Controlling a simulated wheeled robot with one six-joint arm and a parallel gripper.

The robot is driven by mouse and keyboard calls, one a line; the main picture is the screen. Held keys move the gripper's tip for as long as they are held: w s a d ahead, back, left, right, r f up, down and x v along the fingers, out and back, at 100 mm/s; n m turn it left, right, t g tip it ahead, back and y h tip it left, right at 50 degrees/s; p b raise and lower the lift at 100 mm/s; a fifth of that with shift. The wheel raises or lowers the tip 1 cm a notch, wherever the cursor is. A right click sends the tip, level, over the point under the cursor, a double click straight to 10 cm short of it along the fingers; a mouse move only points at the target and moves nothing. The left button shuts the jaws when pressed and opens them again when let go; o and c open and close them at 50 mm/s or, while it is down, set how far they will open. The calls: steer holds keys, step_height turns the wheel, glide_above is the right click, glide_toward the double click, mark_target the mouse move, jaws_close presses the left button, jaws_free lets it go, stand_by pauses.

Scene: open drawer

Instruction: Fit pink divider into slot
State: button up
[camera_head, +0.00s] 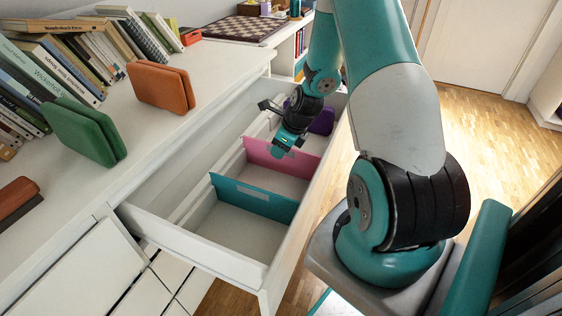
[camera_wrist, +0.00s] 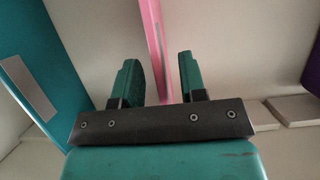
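The pink divider (camera_head: 286,163) stands upright across the open drawer, between the teal and the purple dividers. My gripper (camera_head: 283,150) is above it, at its upper edge. In the wrist view the pink divider (camera_wrist: 152,35) runs edge-on between the two green fingers of my gripper (camera_wrist: 160,78). The fingers are apart, with a visible gap on each side of the divider, so it is not clamped. Whether the divider's lower edge sits in a slot is hidden.
The teal divider (camera_head: 254,199) stands nearer in the drawer, and the purple divider (camera_head: 322,121) farther back. The white drawer (camera_head: 193,243) has walls close around my gripper. Orange (camera_head: 160,87) and green (camera_head: 84,131) cases stand on the white top beside it.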

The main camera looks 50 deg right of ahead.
steer(key=shift+x, duration=1.1)
jaws_close()
